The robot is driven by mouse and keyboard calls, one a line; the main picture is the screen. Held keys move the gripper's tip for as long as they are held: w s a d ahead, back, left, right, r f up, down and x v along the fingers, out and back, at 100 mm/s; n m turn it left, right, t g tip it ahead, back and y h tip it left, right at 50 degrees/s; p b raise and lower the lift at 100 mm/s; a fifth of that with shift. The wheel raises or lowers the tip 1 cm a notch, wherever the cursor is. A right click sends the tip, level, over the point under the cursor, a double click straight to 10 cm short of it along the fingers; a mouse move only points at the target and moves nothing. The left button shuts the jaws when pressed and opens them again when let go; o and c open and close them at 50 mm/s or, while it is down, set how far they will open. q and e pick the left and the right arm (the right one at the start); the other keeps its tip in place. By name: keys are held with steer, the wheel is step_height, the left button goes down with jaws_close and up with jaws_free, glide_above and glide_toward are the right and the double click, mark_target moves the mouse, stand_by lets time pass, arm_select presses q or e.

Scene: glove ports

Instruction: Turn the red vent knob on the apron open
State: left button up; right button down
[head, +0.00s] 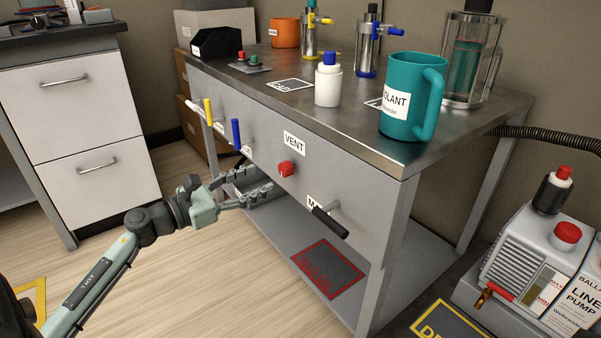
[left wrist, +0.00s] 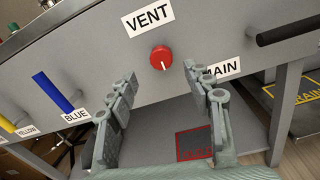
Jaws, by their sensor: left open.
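The red vent knob (head: 286,169) sits on the grey apron (head: 374,207) of the bench, below a white VENT label (head: 294,143). In the left wrist view the round red knob (left wrist: 161,58) has a white mark on its face. My left gripper (head: 272,182) is open and empty, in front of the apron and to the left of the knob in the head view. In the left wrist view its two fingers (left wrist: 160,76) point at the apron on either side of and below the knob, apart from it. My right gripper is not in view.
A black MAIN handle (head: 330,223) sticks out right of the knob. Blue (head: 236,134) and yellow (head: 208,112) handles stick out to the left. A teal mug (head: 408,120) and white bottle (head: 328,86) stand on the bench top. A pump (head: 530,270) stands at right.

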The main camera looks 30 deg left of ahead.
mark_target(281, 170)
arm_select(q)
steer(key=x, duration=0.7)
steer(key=shift+w+d, duration=0.15)
steer(key=c, duration=1.2)
